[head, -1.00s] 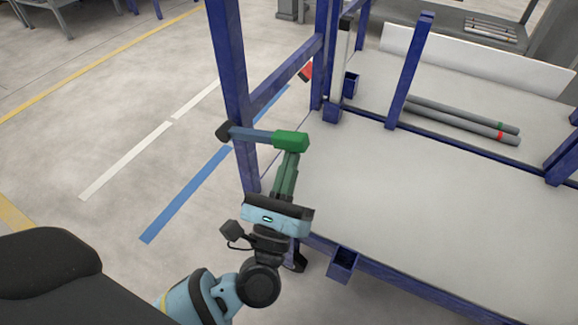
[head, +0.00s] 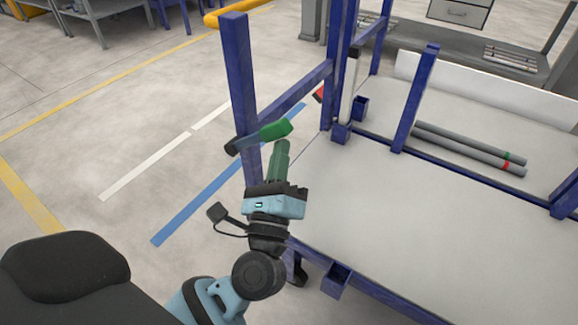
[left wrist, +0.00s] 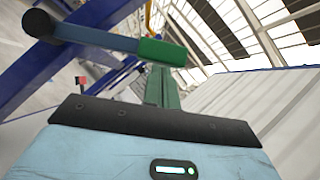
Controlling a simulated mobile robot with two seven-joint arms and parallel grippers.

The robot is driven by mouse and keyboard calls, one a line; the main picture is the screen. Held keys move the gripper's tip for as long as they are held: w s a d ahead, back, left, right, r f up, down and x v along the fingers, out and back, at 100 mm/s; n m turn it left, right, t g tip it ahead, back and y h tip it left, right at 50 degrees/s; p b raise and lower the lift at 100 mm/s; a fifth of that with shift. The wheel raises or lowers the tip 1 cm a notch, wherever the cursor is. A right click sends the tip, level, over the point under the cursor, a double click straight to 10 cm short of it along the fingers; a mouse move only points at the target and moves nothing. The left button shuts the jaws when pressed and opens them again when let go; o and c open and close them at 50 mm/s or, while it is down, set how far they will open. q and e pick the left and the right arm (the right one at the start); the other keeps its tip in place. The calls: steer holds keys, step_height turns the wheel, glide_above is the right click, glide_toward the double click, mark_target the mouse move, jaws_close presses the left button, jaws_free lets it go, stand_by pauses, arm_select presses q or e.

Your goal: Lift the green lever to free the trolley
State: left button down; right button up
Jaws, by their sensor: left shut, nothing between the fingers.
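The green lever (head: 276,130) is a blue-grey bar with a green grip, pivoted at a black knob on the trolley's left blue post. It slants up to the right in the head view. The lever also shows in the left wrist view (left wrist: 163,51), across the top. My left gripper (head: 282,145) is shut and empty, its green fingers pointing up just under the green grip. Whether the fingertips touch the grip I cannot tell for sure. The trolley (head: 400,225) has blue posts and a pale grey deck. My right gripper is not in view.
Two grey pipes (head: 470,147), with green and red bands, lie on the trolley deck at the right. A red part (head: 319,93) shows behind the trolley's left frame. A grey bench (head: 470,45) stands behind. The floor at the left is open, with painted lines.

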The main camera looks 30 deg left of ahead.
mark_target(265, 132)
arm_select(q)
steer(key=a+r+n+g+p, duration=0.1)
steer(key=r+n+y+p, duration=0.1)
steer(key=r+n, duration=0.1)
steer(key=a+r+n+g+p, duration=0.1)
steer(key=shift+a+r+n+g, duration=0.15)
steer(key=shift+a+n+g, duration=0.15)
steer(key=shift+a+n, duration=0.1)
steer(key=shift+a+r+n+g+p, duration=0.4)
steer(key=shift+a+r+n+p, duration=0.5)
steer(key=shift+a+p, duration=0.3)
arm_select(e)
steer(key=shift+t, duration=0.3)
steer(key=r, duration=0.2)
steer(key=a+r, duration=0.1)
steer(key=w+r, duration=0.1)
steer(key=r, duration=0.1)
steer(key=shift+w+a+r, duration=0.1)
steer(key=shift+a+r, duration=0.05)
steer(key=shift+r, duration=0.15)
arm_select(q)
steer(key=shift+w+a+y, duration=0.1)
steer(key=shift+a+y, duration=0.05)
steer(key=shift+y, duration=0.15)
